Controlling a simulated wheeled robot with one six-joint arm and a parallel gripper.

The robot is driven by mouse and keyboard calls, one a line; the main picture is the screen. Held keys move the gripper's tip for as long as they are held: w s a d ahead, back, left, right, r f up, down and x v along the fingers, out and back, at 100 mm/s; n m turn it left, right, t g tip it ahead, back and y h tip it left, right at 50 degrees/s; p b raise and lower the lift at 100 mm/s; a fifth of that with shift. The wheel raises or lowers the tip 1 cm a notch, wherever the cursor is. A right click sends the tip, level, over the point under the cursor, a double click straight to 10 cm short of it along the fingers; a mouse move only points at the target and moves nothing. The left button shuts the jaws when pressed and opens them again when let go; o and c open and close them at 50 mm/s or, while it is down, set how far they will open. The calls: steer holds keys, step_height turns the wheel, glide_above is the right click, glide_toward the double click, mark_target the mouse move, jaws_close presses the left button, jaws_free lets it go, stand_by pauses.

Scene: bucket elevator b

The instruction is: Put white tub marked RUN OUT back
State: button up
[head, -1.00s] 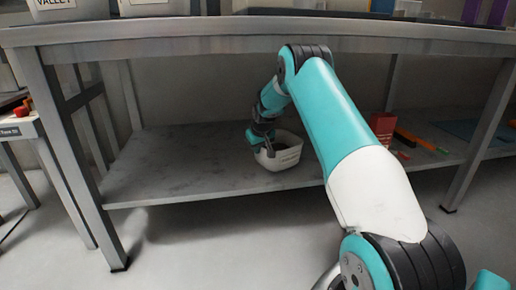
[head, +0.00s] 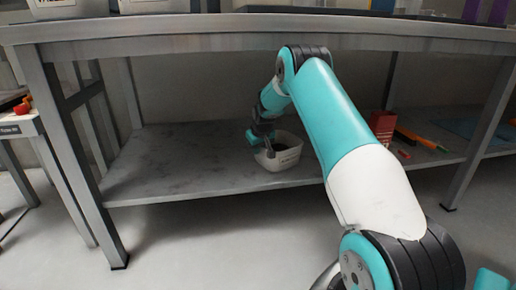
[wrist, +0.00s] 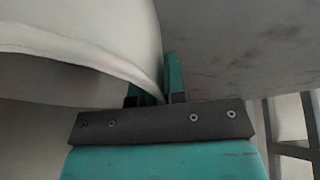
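The white tub (head: 286,158) stands on the lower shelf under the bench. Its interior looks dark, and the marking on its front is too small to read. My gripper (head: 262,138) is at the tub's left rim, under the tabletop. In the wrist view the tub (wrist: 80,30) fills the upper left, and its wall runs down between the two fingertips of my gripper (wrist: 158,92). The fingers are close together on the wall; one is partly hidden by it. The tub shows no clear gap from the shelf.
The lower shelf (head: 170,165) is bare left of the tub. A red box (head: 382,126) and an orange tool (head: 420,140) lie to the right. The tabletop edge (head: 200,38) is close overhead. White tubs (head: 68,8) stand on top. A bench leg (head: 75,160) is at left.

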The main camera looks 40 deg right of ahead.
steer(key=o, duration=0.3)
